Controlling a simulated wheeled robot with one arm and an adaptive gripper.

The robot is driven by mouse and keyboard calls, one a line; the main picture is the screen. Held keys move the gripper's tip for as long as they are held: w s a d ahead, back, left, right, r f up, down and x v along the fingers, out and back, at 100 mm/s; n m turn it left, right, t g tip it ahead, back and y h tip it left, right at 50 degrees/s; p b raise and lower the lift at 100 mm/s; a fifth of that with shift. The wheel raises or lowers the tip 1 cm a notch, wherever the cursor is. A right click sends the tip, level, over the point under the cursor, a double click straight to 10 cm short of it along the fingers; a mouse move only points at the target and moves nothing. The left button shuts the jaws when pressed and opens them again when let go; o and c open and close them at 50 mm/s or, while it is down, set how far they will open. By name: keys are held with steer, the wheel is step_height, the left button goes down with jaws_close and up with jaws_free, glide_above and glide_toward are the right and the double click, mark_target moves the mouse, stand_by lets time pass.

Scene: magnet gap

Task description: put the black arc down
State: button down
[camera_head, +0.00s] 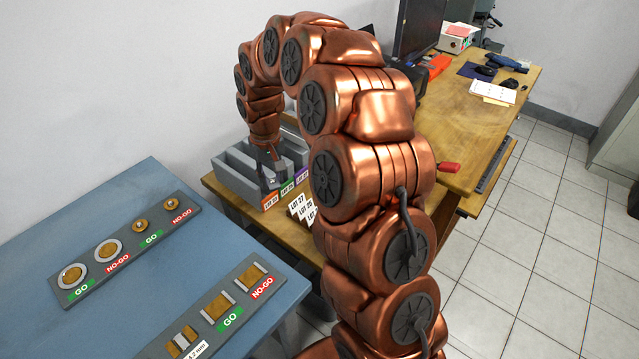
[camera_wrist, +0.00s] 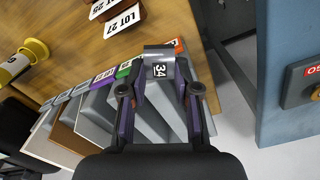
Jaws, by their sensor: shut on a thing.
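The arc is over the orange-label end of the grey divided tray (camera_wrist: 152,122). I cannot tell whether the arc touches the tray floor. Orange, green and purple labels mark the tray's front.
White lot cards (camera_head: 302,207) stand in front of the tray on the wooden table (camera_head: 480,115). A blue table (camera_head: 130,235) with GO/NO-GO gauge boards (camera_head: 128,250) is at the left. A monitor (camera_head: 420,28) stands behind my arm. In the wrist view a yellow spool-like thing (camera_wrist: 35,48) lies left.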

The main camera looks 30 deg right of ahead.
steer(key=s+d+f+m+b, duration=0.15)
steer(key=s+d+b, duration=0.3)
steer(key=d, duration=0.75)
steer(key=s+d+m+b, duration=0.3)
steer(key=d+b, duration=0.2)
steer(key=d, duration=0.7)
steer(key=shift+w+f, duration=0.2)
steer(key=shift+f, duration=4.4)
steer(key=shift+f, duration=0.15)
steer(key=c, duration=0.8)
jaws_free()
steer(key=shift+c, duration=0.2)
